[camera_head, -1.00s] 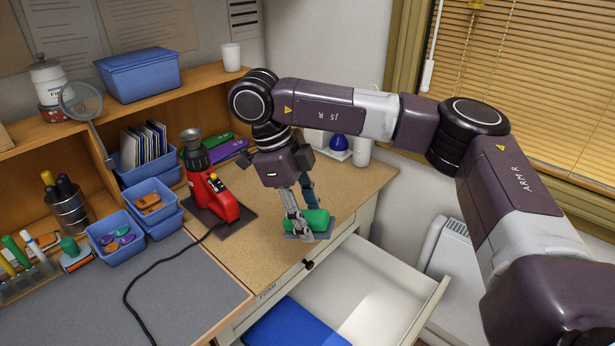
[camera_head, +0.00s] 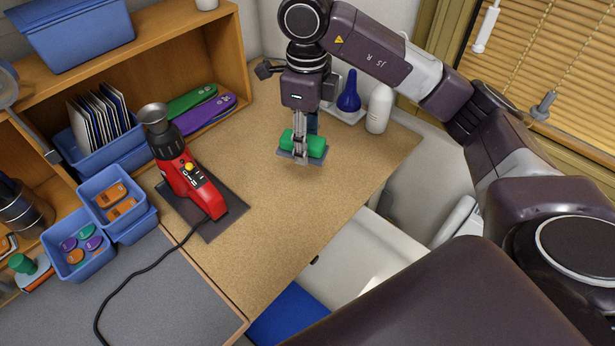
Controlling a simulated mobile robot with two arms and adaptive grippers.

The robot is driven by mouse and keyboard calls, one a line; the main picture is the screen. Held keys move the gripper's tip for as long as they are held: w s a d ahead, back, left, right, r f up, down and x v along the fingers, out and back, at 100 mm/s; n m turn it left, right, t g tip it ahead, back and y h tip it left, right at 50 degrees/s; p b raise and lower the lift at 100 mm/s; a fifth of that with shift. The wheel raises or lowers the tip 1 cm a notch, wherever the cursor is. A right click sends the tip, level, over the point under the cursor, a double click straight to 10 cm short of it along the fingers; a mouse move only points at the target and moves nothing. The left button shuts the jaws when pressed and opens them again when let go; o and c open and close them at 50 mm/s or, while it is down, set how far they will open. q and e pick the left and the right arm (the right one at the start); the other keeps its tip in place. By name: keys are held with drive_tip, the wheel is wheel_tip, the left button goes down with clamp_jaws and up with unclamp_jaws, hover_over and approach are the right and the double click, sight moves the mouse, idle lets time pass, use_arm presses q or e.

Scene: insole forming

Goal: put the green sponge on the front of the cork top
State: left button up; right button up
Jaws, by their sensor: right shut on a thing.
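The green sponge (camera_head: 316,146) is in the camera_head view, with a flat grey piece (camera_head: 287,155) at its underside. My right gripper (camera_head: 301,146) points down and is shut on the sponge, its near finger covering part of it. The sponge is over the back right part of the cork top (camera_head: 275,210), away from the front edge. I cannot tell whether it touches the cork. My left gripper is not in view.
A red heat tool (camera_head: 188,185) stands on a dark mat at the left of the cork. The front cork is clear. An open drawer (camera_head: 345,262) lies below, partly hidden by my arm.

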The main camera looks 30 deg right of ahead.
drive_tip(key=p, duration=0.3)
hover_over(308, 199)
wheel_tip(308, 199, down, 12)
drive_tip(key=shift+r, duration=0.1)
drive_tip(key=shift+s+a+f, duration=0.1)
drive_tip(key=shift+f, duration=0.5)
wheel_tip(308, 199, down, 4)
drive_tip(key=shift+f+p, duration=0.1)
drive_tip(key=shift+p, duration=0.5)
drive_tip(key=o, duration=1.3)
